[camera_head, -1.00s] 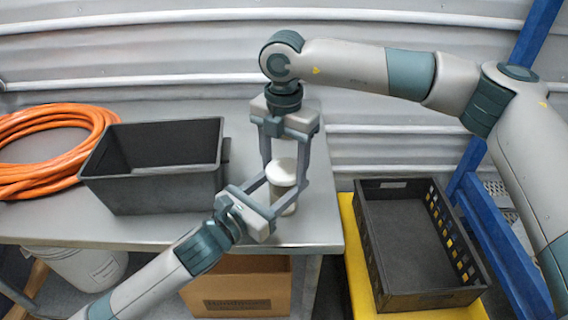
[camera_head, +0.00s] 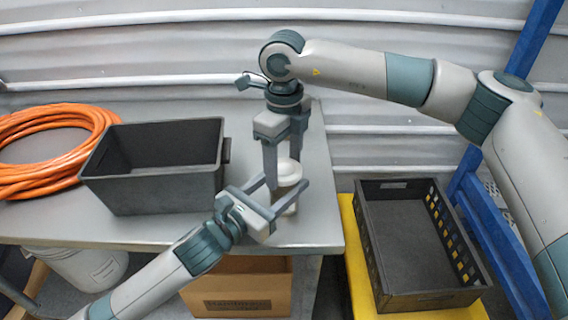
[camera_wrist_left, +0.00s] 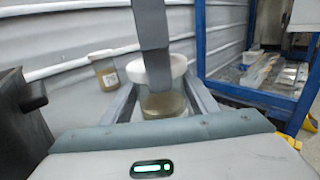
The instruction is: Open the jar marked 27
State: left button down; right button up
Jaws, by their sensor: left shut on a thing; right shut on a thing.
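A jar (camera_head: 284,201) with a white lid (camera_head: 288,173) stands at the right end of the grey table. The left wrist view shows its clear body with brownish contents (camera_wrist_left: 163,105). My left gripper (camera_head: 287,190) is shut on the jar body from the near left side. My right gripger (camera_head: 283,165) points down from above, shut on the lid; one of its fingers (camera_wrist_left: 152,35) covers part of the lid in the left wrist view. The lid sits on the jar. A second, labelled jar (camera_wrist_left: 104,72) stands behind to the left in the left wrist view. I can read no number.
A black bin (camera_head: 150,188) and a coiled orange hose (camera_head: 45,180) lie on the table's left side. A black crate (camera_head: 400,240) on a yellow surface stands right of the table, beside a blue frame (camera_head: 500,250). A cardboard box (camera_head: 240,287) is below.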

jog(key=n, duration=0.7)
jog(key=shift+n, duration=0.3)
jog(key=n, duration=1)
jog(key=shift+r, duration=0.1)
jog(key=n, duration=0.4)
jog(key=shift+n, duration=0.4)
jog(key=n, duration=0.7)
jog(key=shift+r, duration=0.5)
jog(key=shift+r, duration=0.4)
